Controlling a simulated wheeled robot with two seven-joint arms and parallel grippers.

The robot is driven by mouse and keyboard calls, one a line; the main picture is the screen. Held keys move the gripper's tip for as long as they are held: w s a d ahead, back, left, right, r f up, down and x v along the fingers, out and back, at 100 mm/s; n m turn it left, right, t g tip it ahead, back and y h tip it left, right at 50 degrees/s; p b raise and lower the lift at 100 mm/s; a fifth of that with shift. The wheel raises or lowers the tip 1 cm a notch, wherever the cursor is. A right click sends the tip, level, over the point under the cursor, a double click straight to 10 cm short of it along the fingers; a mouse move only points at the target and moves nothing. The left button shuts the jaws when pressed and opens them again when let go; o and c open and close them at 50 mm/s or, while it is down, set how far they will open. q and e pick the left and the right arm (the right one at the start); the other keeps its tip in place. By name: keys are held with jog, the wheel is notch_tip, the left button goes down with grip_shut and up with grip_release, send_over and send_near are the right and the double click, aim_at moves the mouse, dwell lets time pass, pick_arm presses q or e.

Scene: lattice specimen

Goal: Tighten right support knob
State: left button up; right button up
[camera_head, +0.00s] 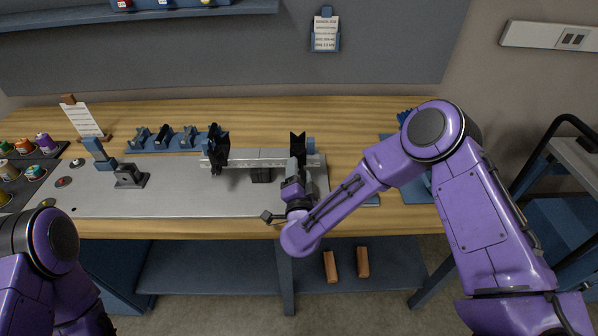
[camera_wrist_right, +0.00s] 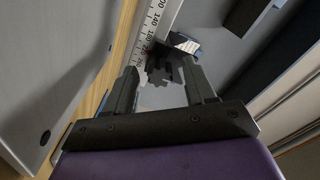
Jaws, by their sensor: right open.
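The right support (camera_head: 298,147) is a black V-topped piece near the right end of a scaled metal rail (camera_head: 254,157). In the head view my right gripper (camera_head: 295,175) is just in front of it and hides its lower part. In the wrist view the right gripper (camera_wrist_right: 160,72) is open, with one finger on each side of a dark lobed shape (camera_wrist_right: 162,66) that looks like the support knob. Contact cannot be told. The rail's scale (camera_wrist_right: 150,28) runs beside it. Only my left arm shows, at lower left; its gripper is out of view.
A second black support (camera_head: 216,150) stands further left on the rail. A grey plate (camera_head: 190,203) lies under it on the wooden bench (camera_head: 350,130). A grey block (camera_head: 130,177), a blue rack (camera_head: 165,140) and a tray of coloured caps (camera_head: 22,170) are to the left.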

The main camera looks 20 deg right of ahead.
grip_shut()
jog(key=shift+f+m+b, duration=0.25)
jog(key=shift+m+b, duration=0.65)
jog(key=shift+b, duration=0.1)
jog(key=m+b, duration=1.2)
jog(key=shift+f, duration=0.2)
jog(key=m+b, duration=0.8)
jog(key=b, duration=0.2)
jog(key=shift+m, duration=0.3)
jog(key=m+b, duration=1.5)
jog(key=b, duration=0.7)
jog(key=shift+r+m, duration=0.1)
jog(key=shift+m, duration=0.3)
jog(key=shift+r+m+b, duration=0.25)
jog(key=shift+m+b, duration=0.65)
jog(key=shift+b, duration=0.35)
